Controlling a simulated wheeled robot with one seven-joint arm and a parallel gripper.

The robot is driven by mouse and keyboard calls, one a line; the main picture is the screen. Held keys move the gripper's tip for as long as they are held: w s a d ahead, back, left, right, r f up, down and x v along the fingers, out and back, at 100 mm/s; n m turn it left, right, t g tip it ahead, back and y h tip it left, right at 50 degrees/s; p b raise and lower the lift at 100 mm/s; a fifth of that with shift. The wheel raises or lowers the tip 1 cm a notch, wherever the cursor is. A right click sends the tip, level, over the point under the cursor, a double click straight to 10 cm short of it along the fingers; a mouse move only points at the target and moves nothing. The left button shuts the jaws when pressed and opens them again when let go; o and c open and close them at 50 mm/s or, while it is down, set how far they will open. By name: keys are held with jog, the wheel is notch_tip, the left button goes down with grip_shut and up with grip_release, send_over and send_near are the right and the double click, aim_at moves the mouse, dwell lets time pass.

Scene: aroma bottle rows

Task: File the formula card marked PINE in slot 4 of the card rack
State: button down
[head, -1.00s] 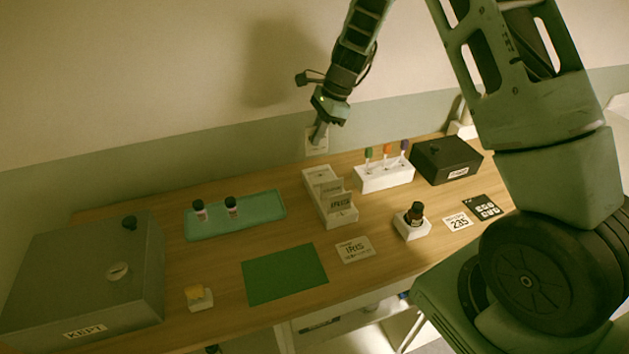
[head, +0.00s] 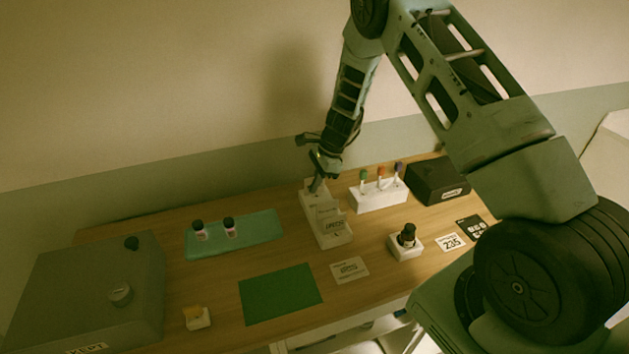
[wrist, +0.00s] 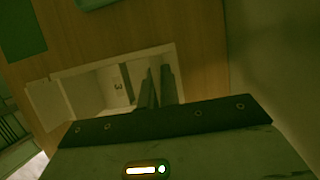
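My gripper (head: 317,187) is over the far end of the white card rack (head: 333,242), its fingers close together. A pale card (head: 308,186) shows at the fingertips, at the rack's far end; its marking is not readable. The fingers appear shut on it, but I cannot tell how deep it sits in a slot.
A flat card (head: 349,270), a green mat (head: 280,293) and a bottle in a white holder (head: 406,243) lie nearer. A white stand with coloured-top sticks (head: 378,195) and a dark box (head: 437,181) are right. A teal tray (head: 255,230) and grey KEPT box (head: 90,290) are left.

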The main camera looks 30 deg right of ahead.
jog(key=shift+f, duration=0.15)
jog(key=c, duration=1.6)
grip_release()
jog(key=shift+c, duration=0.2)
